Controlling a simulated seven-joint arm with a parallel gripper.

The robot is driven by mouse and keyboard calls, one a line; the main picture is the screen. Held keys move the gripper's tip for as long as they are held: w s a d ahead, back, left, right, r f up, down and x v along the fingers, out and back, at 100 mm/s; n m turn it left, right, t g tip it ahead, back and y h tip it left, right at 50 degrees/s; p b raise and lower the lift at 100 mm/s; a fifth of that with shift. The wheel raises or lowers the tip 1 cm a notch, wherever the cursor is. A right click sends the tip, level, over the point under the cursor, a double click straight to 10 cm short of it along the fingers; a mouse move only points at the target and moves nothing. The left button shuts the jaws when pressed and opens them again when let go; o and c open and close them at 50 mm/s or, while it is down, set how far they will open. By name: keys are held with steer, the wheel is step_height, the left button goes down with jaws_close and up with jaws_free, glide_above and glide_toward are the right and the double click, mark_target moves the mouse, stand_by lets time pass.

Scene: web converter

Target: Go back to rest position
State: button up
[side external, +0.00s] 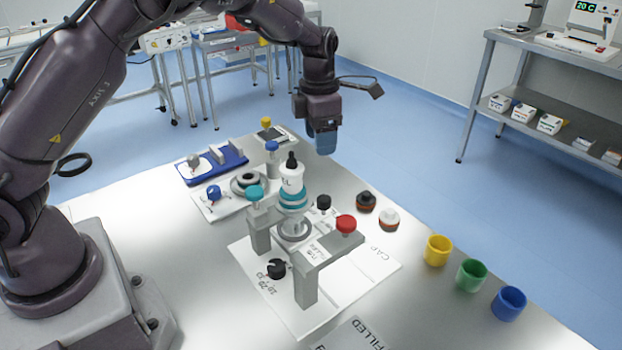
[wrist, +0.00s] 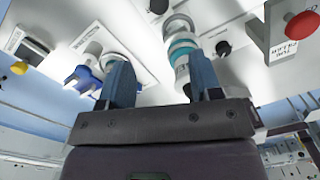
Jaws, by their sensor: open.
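My gripper (side external: 322,143) hangs over the far side of the table, above the surface and apart from the objects on it. In the wrist view my gripper (wrist: 160,80) shows two blue fingers spread apart, with nothing held between them. A white bottle with a black dropper top (side external: 291,178) stands upright in a teal holder (side external: 293,199) at the middle of the station, left of and nearer than my gripper. The bottle also shows beyond the fingers in the wrist view (wrist: 182,72). The bottle's lower part is hidden by the holder.
A grey bracket with a red button (side external: 346,223) and a post with a teal knob (side external: 254,192) flank the holder. Yellow (side external: 438,250), green (side external: 471,274) and blue (side external: 508,303) cups stand at the right edge. A blue tray (side external: 214,165) lies at the back left. Air around my gripper is clear.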

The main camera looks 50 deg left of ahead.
steer(key=s+d+r+m+t+h, duration=0.1)
steer(key=s+r+m+t+h, duration=0.1)
steer(key=s+r+m, duration=1.3)
steer(key=s+d+m+t+y, duration=0.1)
steer(key=s+m+t+y, duration=0.1)
steer(key=s+m, duration=1)
steer(key=r+m+t, duration=0.1)
steer(key=m, duration=0.3)
steer(key=shift+s+m, duration=0.2)
steer(key=shift+m, duration=0.1)
